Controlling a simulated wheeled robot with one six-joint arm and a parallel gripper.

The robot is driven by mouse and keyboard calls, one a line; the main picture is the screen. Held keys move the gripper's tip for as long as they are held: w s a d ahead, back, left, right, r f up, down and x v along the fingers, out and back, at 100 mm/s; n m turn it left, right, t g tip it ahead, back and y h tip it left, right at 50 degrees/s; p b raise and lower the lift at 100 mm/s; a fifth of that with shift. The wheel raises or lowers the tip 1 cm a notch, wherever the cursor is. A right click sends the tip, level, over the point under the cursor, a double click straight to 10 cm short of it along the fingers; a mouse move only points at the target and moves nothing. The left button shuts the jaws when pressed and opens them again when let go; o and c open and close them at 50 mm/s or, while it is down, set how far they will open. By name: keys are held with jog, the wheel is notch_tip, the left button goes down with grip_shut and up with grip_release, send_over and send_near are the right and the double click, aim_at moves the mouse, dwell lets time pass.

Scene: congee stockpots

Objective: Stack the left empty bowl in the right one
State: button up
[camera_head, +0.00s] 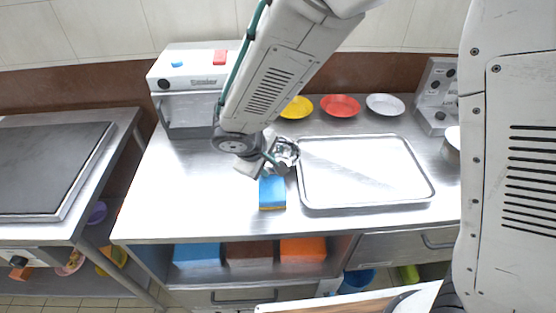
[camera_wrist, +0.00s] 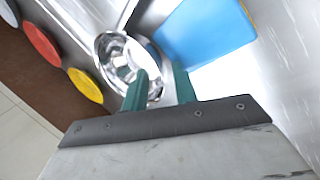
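A shiny metal bowl (camera_head: 287,149) stands at the left end of the tray, partly hidden by my gripper; it also shows in the wrist view (camera_wrist: 112,47). My gripper (camera_wrist: 160,70) is at this bowl with its two green fingers apart. One finger overlaps the bowl's near side and the other is beside it; contact cannot be told. In the head view, my gripper (camera_head: 277,160) is mostly hidden by the wrist. A pale, rounded vessel (camera_head: 452,142), possibly another bowl, is at the right, mostly cut off by my own body.
A blue sponge (camera_head: 272,192) lies just in front of the bowl. A large metal tray (camera_head: 428,186) takes up the counter's right half. Yellow (camera_head: 297,107), red (camera_head: 340,106) and white (camera_head: 385,105) dishes line the back. The counter's left front is clear.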

grip_shut()
jog(key=shift+r, duration=0.1)
